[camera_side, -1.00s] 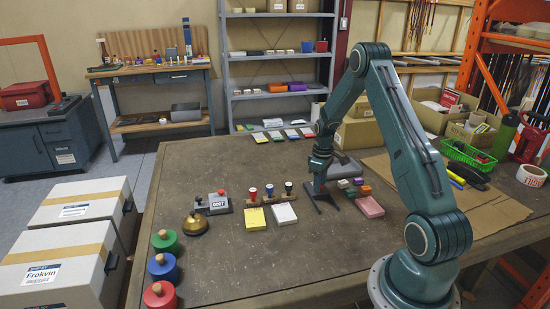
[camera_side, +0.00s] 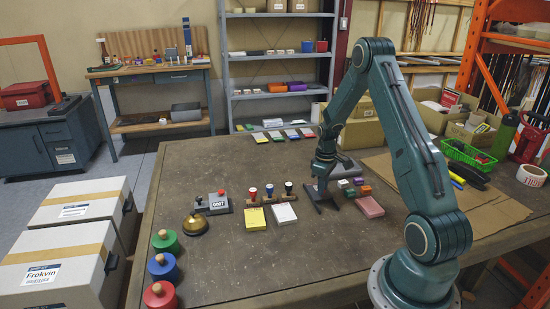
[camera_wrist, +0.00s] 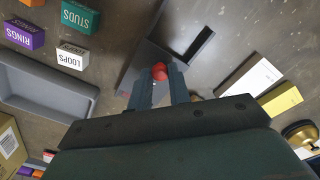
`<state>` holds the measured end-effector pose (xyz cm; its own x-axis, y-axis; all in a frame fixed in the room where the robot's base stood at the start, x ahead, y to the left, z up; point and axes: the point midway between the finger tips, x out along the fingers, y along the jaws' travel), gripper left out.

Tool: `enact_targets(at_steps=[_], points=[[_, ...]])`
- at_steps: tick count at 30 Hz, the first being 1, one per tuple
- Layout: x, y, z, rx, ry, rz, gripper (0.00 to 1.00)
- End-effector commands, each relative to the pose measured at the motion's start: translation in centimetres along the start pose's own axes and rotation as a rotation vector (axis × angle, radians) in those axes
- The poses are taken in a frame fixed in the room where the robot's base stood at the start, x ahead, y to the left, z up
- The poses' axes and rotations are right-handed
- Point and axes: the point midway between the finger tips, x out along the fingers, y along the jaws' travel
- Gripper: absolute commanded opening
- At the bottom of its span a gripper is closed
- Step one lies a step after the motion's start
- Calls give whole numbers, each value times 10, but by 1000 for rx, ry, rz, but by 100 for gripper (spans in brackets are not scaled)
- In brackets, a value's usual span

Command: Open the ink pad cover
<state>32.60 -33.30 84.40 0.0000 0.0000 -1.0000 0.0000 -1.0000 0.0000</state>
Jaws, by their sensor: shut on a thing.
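The ink pad (camera_side: 338,205) is a dark, flat box on the table below my gripper (camera_side: 323,181). In the wrist view its cover (camera_wrist: 143,61) is a grey plate with a red knob (camera_wrist: 159,71). My gripper (camera_wrist: 160,82) is shut on that knob, one finger on each side. A black recess (camera_wrist: 193,44) shows beside the cover, to its upper right. The fingers hide part of the cover, and its tilt is hard to tell.
Small labelled boxes (camera_wrist: 72,55) and a grey tray (camera_wrist: 45,92) are on the left in the wrist view. A white pad (camera_side: 284,214), a yellow pad (camera_side: 255,219) and a stamp rack (camera_side: 271,199) stand left of the ink pad. A pink pad (camera_side: 370,207) is at its right.

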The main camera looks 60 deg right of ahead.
Motion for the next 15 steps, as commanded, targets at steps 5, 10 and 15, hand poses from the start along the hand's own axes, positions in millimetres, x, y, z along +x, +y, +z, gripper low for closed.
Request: enact_targets(at_steps=[5, 10, 15], points=[[0, -16, 16, 0, -1, -1, 0], [0, -29, 29, 0, -1, -1, 0], [0, -33, 34, 0, 0, 0, 0]])
